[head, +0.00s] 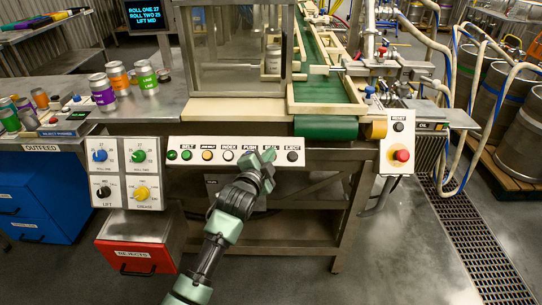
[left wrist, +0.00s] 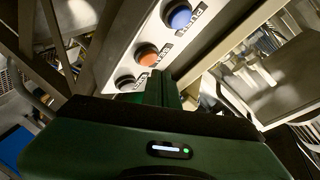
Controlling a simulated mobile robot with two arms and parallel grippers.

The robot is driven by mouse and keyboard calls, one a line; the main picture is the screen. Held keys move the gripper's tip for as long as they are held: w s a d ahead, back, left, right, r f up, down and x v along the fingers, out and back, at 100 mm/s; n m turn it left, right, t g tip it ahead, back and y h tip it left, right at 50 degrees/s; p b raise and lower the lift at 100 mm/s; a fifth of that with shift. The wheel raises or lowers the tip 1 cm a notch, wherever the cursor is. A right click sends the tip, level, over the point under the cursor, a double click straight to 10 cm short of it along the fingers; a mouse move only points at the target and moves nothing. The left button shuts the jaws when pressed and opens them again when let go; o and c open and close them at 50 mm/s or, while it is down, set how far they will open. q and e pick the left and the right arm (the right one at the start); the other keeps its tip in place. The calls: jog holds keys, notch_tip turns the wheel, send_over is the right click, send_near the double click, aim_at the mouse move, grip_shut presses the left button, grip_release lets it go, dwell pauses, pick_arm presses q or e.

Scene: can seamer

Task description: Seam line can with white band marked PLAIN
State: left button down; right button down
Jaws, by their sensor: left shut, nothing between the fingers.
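A pale can (head: 272,60) stands upright behind the clear guard of the seamer (head: 226,35); its lettering is too small to read. The white button panel (head: 220,156) runs along the seamer's front. My left gripper (head: 267,165) is shut and empty at the panel's right part, over the PUSH and SEAM area. In the left wrist view, the blue PUSH button (left wrist: 179,15), an orange button (left wrist: 147,54) and a third button (left wrist: 125,82) lie in a row. The shut fingers (left wrist: 163,85) are close to the lower two; contact cannot be told. My right gripper is not in view.
A screen (head: 143,14) reads ROLL ONE 27, ROLL TWO 23, LIFT MID. Four-knob dials (head: 124,172) are left of the buttons. A red emergency knob (head: 401,155) is right. Several cans (head: 102,92) stand left. A red rejects bin (head: 138,258) is below.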

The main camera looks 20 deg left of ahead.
pick_arm(q)
jog(key=shift+w+f, duration=0.1)
dwell(0.5)
jog(key=shift+w+f, duration=0.15)
jog(key=shift+f, duration=0.05)
jog(key=shift+w+a+f, duration=0.15)
jog(key=shift+w+f, duration=0.1)
jog(key=shift+f, duration=0.15)
dwell(0.7)
jog(key=shift+r, duration=0.1)
jog(key=shift+s+r+p, duration=0.5)
jog(key=shift+r+p, duration=0.1)
jog(key=shift+p, duration=0.25)
jog(key=s+r+p, duration=0.1)
jog(key=r+p, duration=0.1)
jog(key=s+d+r+p, duration=0.1)
jog(key=s+r+p, duration=0.1)
jog(key=p, duration=0.1)
dwell(0.5)
